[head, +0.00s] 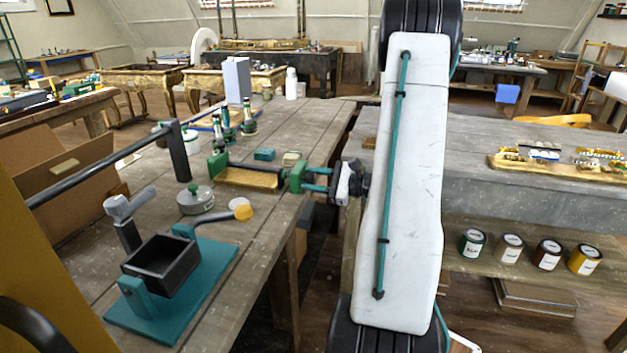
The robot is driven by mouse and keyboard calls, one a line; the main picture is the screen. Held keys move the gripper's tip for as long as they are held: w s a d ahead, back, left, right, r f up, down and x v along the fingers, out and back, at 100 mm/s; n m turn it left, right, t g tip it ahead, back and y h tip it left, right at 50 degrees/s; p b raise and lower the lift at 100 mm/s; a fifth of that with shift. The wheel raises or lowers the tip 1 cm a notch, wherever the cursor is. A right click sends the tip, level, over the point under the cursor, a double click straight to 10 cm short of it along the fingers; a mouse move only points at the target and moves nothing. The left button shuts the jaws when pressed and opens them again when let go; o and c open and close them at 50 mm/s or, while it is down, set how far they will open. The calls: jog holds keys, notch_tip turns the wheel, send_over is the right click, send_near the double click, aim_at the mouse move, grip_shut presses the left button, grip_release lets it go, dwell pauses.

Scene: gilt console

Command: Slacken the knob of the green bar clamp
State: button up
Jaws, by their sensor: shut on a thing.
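The green bar clamp (296,178) lies across the wooden workbench near its right edge. It has a green jaw at each end, joined by a dark bar. A gold-brown wooden piece (248,179) sits between the jaws. My gripper (309,180) comes in from the right, level with the clamp's right end. Its two teal fingers are closed around the knob at that end. The knob is mostly hidden by the fingers, so its turn cannot be seen.
A grey bench (530,185) stands to the right of my arm.

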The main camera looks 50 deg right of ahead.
jog(key=n, duration=1.5)
jog(key=shift+n, duration=0.3)
jog(key=n, duration=0.3)
jog(key=shift+n, duration=0.3)
jog(key=n, duration=0.8)
jog(key=shift+n, duration=2.1)
